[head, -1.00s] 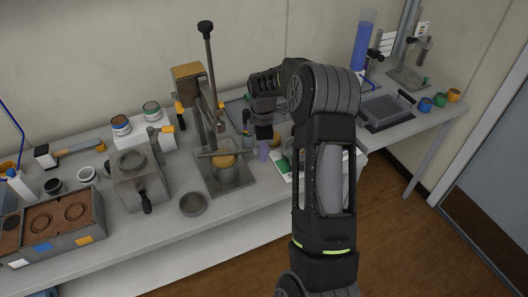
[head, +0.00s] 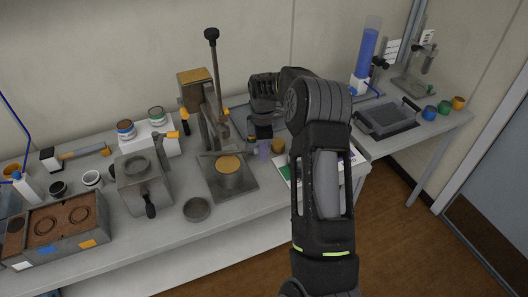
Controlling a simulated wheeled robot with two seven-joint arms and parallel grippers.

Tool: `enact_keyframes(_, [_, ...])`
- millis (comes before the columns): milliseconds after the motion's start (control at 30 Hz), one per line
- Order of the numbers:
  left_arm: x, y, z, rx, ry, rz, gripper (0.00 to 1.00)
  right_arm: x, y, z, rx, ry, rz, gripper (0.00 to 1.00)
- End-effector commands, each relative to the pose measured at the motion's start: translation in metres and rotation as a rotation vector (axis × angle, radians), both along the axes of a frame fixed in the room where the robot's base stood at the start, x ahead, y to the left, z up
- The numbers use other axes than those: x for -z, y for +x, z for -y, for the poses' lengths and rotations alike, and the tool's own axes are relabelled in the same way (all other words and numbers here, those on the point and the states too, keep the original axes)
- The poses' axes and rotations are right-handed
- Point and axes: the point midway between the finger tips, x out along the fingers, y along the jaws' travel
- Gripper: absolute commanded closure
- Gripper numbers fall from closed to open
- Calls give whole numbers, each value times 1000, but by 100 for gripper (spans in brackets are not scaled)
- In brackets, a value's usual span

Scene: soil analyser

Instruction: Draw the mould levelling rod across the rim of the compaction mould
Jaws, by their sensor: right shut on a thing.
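The compaction mould (head: 229,180) stands on a square grey plate left of my right arm. Its top shows a flat orange-brown soil surface, with nothing lying across it. My right gripper (head: 262,140) points down behind and right of the mould. It is shut on the mould levelling rod, which I cannot clearly make out now; the gripper and the equipment behind the mould leave it mostly hidden. My left gripper is not in view.
A tall rammer with a dark knob (head: 211,34) rises behind the mould. A shallow grey dish (head: 197,209) lies in front left of it. A grey box device (head: 145,187) stands further left. My right forearm covers part of the bench to the right.

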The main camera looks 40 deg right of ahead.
Motion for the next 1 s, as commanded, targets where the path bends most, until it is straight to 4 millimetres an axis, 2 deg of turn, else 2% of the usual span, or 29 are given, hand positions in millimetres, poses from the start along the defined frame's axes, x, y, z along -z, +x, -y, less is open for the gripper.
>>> enact_keyframes(167, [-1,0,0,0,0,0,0,0,8,3,0,1,1,100])
enact_keyframes(467, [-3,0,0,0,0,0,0,-4,8,2,0,0,1,100])
enact_keyframes(833, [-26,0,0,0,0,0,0,-41,8,2,-1,0,1,100])
enact_keyframes(1000, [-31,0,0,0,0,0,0,-51,8,2,0,1,1,100])
